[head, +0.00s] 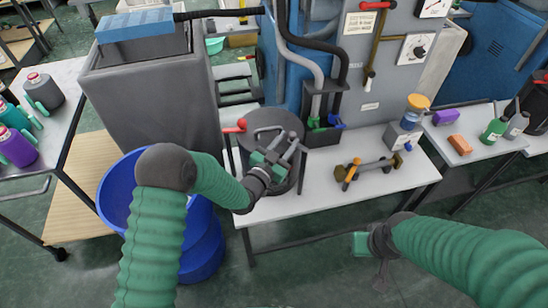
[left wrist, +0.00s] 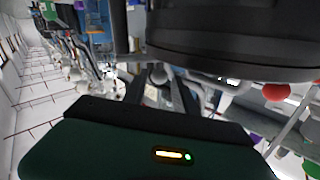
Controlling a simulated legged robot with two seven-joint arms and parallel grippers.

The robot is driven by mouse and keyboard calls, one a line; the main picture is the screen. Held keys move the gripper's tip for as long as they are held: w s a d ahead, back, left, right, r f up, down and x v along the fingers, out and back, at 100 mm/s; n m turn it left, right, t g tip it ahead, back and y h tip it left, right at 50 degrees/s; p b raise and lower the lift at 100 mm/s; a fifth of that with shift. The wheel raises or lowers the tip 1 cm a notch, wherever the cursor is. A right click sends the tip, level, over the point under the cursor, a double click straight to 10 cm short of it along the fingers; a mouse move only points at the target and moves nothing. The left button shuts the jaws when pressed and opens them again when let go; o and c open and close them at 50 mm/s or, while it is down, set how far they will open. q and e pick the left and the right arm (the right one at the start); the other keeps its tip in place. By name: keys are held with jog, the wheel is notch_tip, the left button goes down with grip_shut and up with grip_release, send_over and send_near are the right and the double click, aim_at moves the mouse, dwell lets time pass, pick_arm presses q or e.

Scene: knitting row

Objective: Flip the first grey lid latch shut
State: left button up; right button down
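A dark grey round pot with a grey lid (head: 268,118) stands on the white table. A red-tipped handle (head: 236,127) sticks out at its left rim. My left gripper (head: 291,150) is over the front right of the pot, its two fingers apart with nothing seen between them. In the left wrist view the dark pot wall (left wrist: 230,45) fills the top, close to the fingers (left wrist: 168,88), and a red knob (left wrist: 277,92) shows at the right. I cannot clearly pick out a grey latch.
A blue barrel (head: 205,245) stands left of the white table (head: 330,205). An orange-ended tool (head: 366,170) lies right of the pot. The table's front middle is clear.

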pick_arm(q)
jog(key=v, duration=1)
jog(key=shift+b, duration=0.35)
jog(key=shift+w+a, duration=0.1)
jog(key=shift+a, duration=0.05)
jog(key=s+a+f+n+g+y+p, duration=0.1)
jog(key=s+a+f+n+g+y, duration=0.25)
jog(key=s+a+g+y, duration=0.4)
jog(key=s+a+n+g, duration=0.2)
jog(key=s+a+g, duration=0.1)
jog(key=s, duration=0.4)
jog(key=s+a+r+n+g, duration=0.1)
jog(key=s+a+n+g, duration=0.1)
jog(key=s, duration=0.6)
jog(key=shift+s+a+g, duration=0.25)
jog(key=shift+a+g, duration=0.3)
jog(key=shift+a, duration=0.25)
jog(key=shift+r, duration=0.2)
